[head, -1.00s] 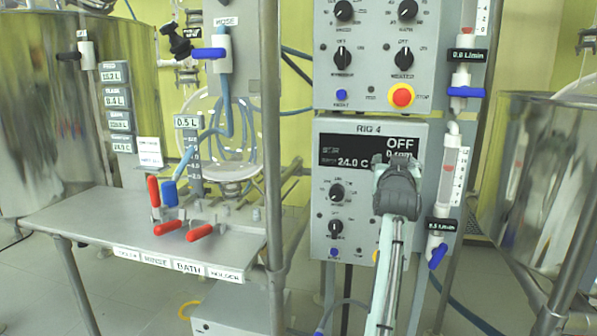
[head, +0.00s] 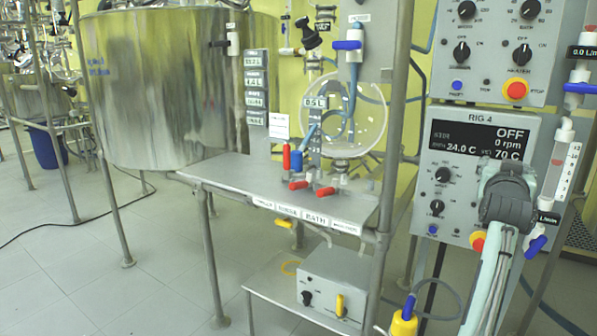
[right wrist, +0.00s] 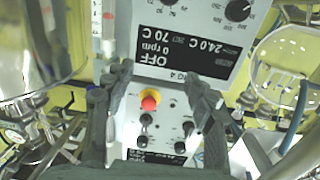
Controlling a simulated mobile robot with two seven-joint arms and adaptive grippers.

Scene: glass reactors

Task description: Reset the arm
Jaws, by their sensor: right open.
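My right arm comes up from the bottom right in the head view. Its gripper (head: 508,190) is in front of the lower RIG 4 control panel (head: 462,188) and covers part of its right side. In the right wrist view my right gripper (right wrist: 158,82) has its two fingers spread apart with nothing between them. The panel's display (right wrist: 190,45) and a red-and-yellow stop button (right wrist: 150,99) show upside down there, beyond the fingers. Whether the fingers touch the panel cannot be told. My left gripper is not in view.
A steel bench (head: 225,172) with red-handled valves stands left of the panel. A glass vessel (head: 370,115) hangs behind it. A large steel tank (head: 160,90) is at left. A flow tube (head: 558,160) stands beside the panel at right. The floor at front left is clear.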

